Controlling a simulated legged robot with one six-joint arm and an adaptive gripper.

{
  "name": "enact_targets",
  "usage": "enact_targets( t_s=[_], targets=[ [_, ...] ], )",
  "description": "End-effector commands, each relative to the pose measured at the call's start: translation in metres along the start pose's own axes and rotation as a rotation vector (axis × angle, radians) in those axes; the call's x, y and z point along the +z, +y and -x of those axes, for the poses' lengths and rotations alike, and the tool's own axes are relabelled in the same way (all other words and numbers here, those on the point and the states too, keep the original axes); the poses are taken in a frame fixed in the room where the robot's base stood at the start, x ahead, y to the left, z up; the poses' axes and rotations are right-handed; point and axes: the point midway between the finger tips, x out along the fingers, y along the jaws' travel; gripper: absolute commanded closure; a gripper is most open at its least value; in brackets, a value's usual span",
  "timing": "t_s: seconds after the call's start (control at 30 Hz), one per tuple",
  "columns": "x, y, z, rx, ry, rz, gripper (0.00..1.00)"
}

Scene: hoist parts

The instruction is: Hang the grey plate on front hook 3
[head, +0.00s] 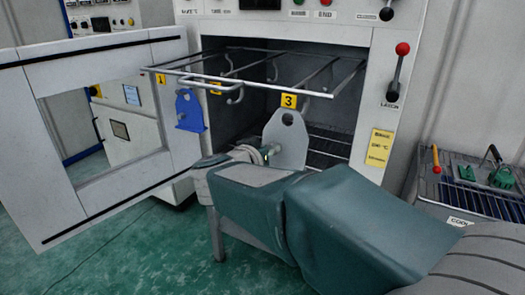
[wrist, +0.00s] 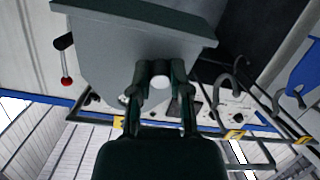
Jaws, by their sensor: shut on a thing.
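The grey plate (head: 291,143) is upright just below the yellow tag 3 (head: 288,101), with a hole near its rounded top. My gripper (head: 264,152) is shut on it from the left side. In the wrist view the plate (wrist: 120,55) fills the upper middle, and the fingers (wrist: 160,88) close on its edge. The plate's top is close to the front bar of the rack (head: 240,82); I cannot tell whether hook 3 passes through the hole. The tip of hook 3 is not clear.
A blue plate (head: 188,110) hangs at tag 1 (head: 161,79). An empty hook (head: 236,95) shows by tag 2 (head: 215,88). The oven door (head: 90,205) stands open at left. A lever with a red knob (head: 402,49) is at right, above a cooling rack (head: 480,195).

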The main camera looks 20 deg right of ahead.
Motion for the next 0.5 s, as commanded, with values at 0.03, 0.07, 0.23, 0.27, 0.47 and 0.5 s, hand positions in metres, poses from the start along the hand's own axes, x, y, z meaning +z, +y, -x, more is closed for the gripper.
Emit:
enact_targets(
  t_s=[0.03, 0.07, 0.23, 0.27, 0.47, 0.5],
  targets=[
    [-0.002, 0.001, -0.002, 0.002, 0.001, -0.002, 1.00],
    [-0.003, 0.001, -0.003, 0.001, -0.001, -0.003, 1.00],
    [-0.003, 0.001, -0.009, -0.003, -0.011, -0.003, 1.00],
    [-0.004, 0.002, -0.011, -0.003, -0.013, -0.002, 1.00],
    [-0.005, 0.002, -0.018, -0.007, -0.026, -0.002, 1.00],
    [-0.005, 0.002, -0.019, -0.008, -0.028, -0.002, 1.00]
  ],
)
